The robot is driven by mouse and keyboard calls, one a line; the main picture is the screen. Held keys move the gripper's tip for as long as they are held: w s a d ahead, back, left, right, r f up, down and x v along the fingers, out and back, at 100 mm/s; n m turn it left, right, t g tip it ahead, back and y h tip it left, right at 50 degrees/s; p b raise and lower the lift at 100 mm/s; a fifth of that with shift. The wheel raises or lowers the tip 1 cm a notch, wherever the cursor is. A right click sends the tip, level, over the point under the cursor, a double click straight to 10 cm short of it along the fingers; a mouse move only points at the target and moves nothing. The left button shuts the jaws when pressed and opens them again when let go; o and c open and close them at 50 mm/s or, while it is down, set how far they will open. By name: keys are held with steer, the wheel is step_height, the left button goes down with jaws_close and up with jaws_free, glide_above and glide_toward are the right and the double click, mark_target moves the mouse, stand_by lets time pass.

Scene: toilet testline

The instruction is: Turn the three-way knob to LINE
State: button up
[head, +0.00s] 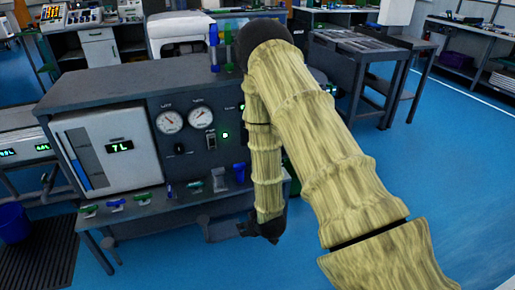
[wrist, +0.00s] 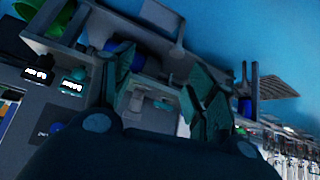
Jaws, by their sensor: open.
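A small black knob (head: 180,148) sits on the dark front panel of the test bench, below two round white gauges (head: 185,119). It looks like the three-way knob, but its markings and pointer are too small to read. My gripper (head: 262,232) hangs low in front of the bench, right of and below the knob, and apart from it. My arm covers the right part of the panel. In the wrist view my gripper (wrist: 160,88) is open with nothing between its greenish fingers. I cannot make out the knob in the wrist view.
Left of the knob is a white unit (head: 107,148) with a display reading 7L. A lit switch (head: 211,140) is right of the knob. A low shelf (head: 150,208) with several coloured valve handles juts out below the panel. Blue floor (head: 450,130) is clear at right.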

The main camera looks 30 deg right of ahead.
steer(key=w+d+r+t+h+b, duration=0.1)
steer(key=w+d+t+b, duration=0.1)
steer(key=w+d+b, duration=0.5)
steer(key=w+d+r+t+b, duration=0.2)
steer(key=w+d+t+b, duration=0.15)
steer(key=w, duration=0.45)
steer(key=w+d+r+t+h+b, duration=0.1)
steer(key=w+d+r+t+b, duration=0.1)
steer(key=w+d+r+b, duration=0.3)
steer(key=w+d+r+t+h+b, duration=0.1)
steer(key=w+d+r+t+b, duration=0.2)
steer(key=d+b, duration=0.4)
steer(key=b+x, duration=0.4)
steer(key=x, duration=0.6)
steer(key=shift+w+d+r+n+g, duration=0.2)
steer(key=shift+r+n+g, duration=0.05)
steer(key=shift+n+g, duration=0.2)
steer(key=shift+c, duration=0.2)
steer(key=c, duration=1)
